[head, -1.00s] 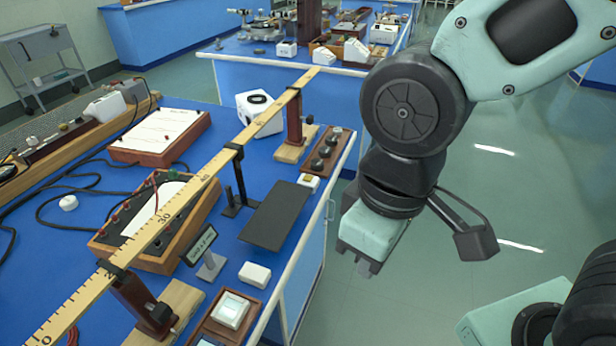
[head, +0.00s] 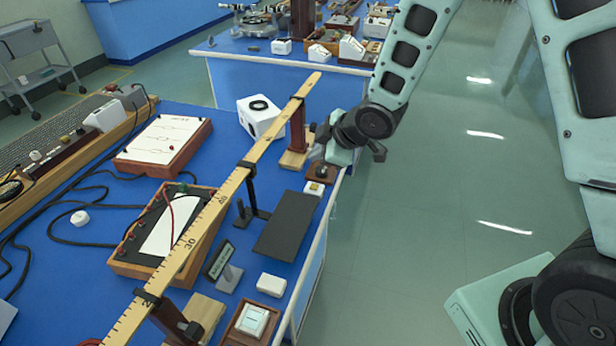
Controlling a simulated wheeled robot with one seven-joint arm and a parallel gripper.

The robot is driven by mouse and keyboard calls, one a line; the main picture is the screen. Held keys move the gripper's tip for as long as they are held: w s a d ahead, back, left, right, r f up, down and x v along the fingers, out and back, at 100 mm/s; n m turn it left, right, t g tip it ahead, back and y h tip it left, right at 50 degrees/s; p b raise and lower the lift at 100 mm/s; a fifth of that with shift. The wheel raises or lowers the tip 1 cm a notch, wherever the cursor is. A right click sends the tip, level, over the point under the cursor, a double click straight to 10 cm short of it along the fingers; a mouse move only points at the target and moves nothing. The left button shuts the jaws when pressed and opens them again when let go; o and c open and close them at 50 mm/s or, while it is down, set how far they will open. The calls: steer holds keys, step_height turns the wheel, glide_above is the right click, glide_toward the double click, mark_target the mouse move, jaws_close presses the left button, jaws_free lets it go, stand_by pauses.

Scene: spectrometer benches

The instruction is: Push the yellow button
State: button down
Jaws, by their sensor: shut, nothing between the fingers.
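The yellow button (head: 316,187) is a small yellowish patch on top of a little white box near the right edge of the blue bench. My gripper (head: 320,170) is shut and empty. It is just beyond the button box, over the wooden strip with dark round knobs (head: 327,180), and hides most of that strip. The fingertips are small and partly blend with the strip. I cannot tell whether they touch anything. The button itself shows clear of the gripper.
A long yellow ruler (head: 218,207) runs raised across the bench on wooden stands. A black plate (head: 285,224) lies nearer than the button box. A white cube-shaped device (head: 259,117) stands to the upper left. Open floor (head: 440,190) lies right of the bench.

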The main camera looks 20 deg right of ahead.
steer(key=shift+w+d+f+n+t+y+p, duration=0.1)
steer(key=shift+w+d+f+n+y, duration=0.15)
steer(key=shift+w, duration=0.25)
steer(key=shift+w+d+f+n+t+y+p, duration=0.1)
steer(key=shift+w+d+f+n+y+p, duration=0.1)
steer(key=shift+w+n, duration=0.25)
steer(key=shift+w+d+f+n+t+y+p, duration=0.15)
steer(key=shift+w+d+f+n, duration=0.1)
steer(key=shift+w, duration=0.3)
steer(key=shift+f, duration=0.1)
steer(key=b, duration=0.7)
glide_above(318, 190)
step_height(318, 190, down, 9)
steer(key=shift+r, duration=0.2)
steer(key=shift+f+b, duration=0.1)
steer(key=shift+b, duration=0.2)
stand_by(0.4)
steer(key=shift+f+b, duration=0.3)
steer(key=shift+f+b, duration=0.4)
steer(key=shift+f, duration=0.05)
stand_by(0.7)
steer(key=shift+r, duration=0.1)
steer(key=shift+r+p, duration=0.65)
steer(key=shift+r, duration=0.1)
